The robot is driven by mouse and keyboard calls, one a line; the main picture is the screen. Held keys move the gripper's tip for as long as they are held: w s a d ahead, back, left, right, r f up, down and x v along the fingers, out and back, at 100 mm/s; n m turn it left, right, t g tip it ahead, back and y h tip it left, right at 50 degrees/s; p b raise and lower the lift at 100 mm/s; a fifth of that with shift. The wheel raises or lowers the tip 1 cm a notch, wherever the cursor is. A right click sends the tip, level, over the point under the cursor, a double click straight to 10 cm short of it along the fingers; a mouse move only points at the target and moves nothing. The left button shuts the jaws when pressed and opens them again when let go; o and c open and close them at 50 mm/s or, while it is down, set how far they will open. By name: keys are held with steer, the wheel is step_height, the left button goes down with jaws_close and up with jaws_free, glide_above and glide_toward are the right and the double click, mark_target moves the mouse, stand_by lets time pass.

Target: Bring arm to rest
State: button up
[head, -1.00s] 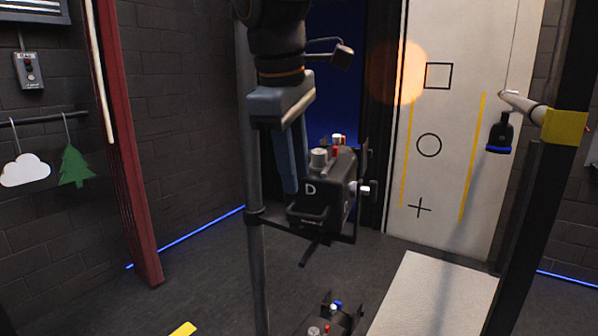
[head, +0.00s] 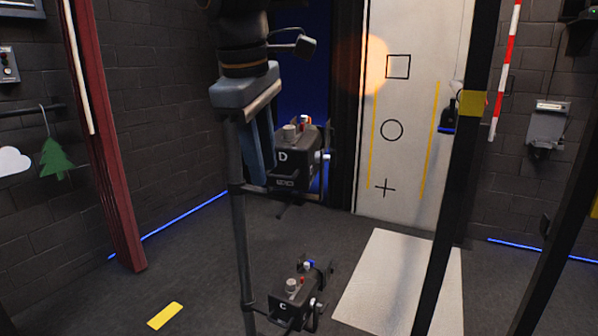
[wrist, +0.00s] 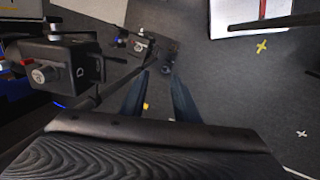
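My gripper (head: 265,176) hangs fingers-down from the arm in the head view. Its two blue fingers are apart with nothing seen between them; the wrist view shows the same gap (wrist: 160,76). A black box marked D (head: 298,157), with knobs on top, stands on a pole-mounted holder just right of the fingers in the picture. I cannot tell whether they touch. In the wrist view this box (wrist: 62,70) lies left of the fingers. A lower box marked C (head: 290,300) shows below in the head view.
A dark pole (head: 241,220) rises near the gripper. A black slanted post (head: 455,200) stands to the right. A white panel with a square, circle and cross (head: 408,120) is behind. A pale mat (head: 395,285) and yellow strip (head: 165,316) lie on the open floor.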

steer(key=d+f+m+g, duration=0.2)
steer(key=d+f+m, duration=0.5)
steer(key=d+f, duration=0.9)
steer(key=s+d+f+m, duration=0.3)
steer(key=s+d+f, duration=0.1)
steer(key=f, duration=0.3)
steer(key=s+d+f+m, duration=0.4)
steer(key=d+f, duration=0.1)
steer(key=f, duration=0.2)
steer(key=shift+s+d+y, duration=0.35)
steer(key=shift+y, duration=0.05)
stand_by(0.7)
